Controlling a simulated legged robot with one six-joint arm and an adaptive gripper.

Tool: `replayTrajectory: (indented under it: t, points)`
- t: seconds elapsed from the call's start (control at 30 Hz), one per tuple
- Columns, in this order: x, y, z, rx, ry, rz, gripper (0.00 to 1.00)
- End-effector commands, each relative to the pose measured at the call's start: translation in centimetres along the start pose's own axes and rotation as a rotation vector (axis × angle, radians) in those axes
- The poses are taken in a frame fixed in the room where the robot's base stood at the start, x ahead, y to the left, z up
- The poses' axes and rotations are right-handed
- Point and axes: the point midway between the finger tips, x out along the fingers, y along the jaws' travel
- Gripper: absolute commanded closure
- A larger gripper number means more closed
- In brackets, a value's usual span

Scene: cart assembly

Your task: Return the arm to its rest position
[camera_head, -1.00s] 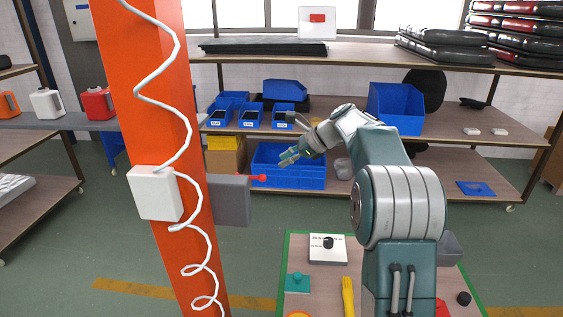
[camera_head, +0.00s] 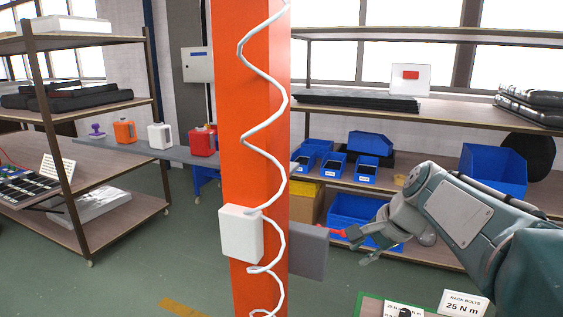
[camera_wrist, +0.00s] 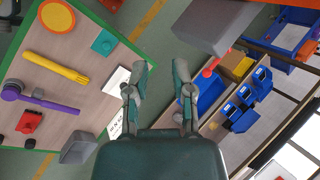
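My arm (camera_head: 470,215) reaches in from the right edge of the head view, bent, with its hand pointing left and down. My gripper (camera_head: 362,244) is in the air in front of the lower rack shelf, near a red-tipped rod (camera_head: 333,231) on a grey block; I cannot tell the gap in depth. In the wrist view the two fingers of my gripper (camera_wrist: 159,78) stand apart with nothing between them. Bare green floor shows between them.
An orange pillar (camera_head: 252,130) with a coiled white cable and a grey block (camera_head: 308,252) stands left of my arm. A green-edged board (camera_wrist: 150,62) holds a yellow tool (camera_wrist: 55,67) and a purple tool (camera_wrist: 40,98). Racks with blue bins (camera_head: 494,170) stand behind.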

Motion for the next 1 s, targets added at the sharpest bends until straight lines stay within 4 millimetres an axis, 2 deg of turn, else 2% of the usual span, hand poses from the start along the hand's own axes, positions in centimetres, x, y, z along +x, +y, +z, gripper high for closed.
replayTrajectory:
  t: [0.1,0.3,0.5,0.7,0.8,1.0]
  points:
    - [-1.0,2.8,2.6,-0.168,0.054,0.033,0.69]
    - [-1.9,7.8,6.0,-0.459,0.138,0.098,0.69]
    - [-2.2,13.2,8.6,-0.753,0.213,0.172,0.69]
    - [-1.8,18.0,10.1,-1.021,0.273,0.246,0.69]
    - [-1.5,19.4,10.4,-1.1,0.29,0.269,0.69]
    - [-1.4,20.1,10.5,-1.143,0.297,0.284,0.69]
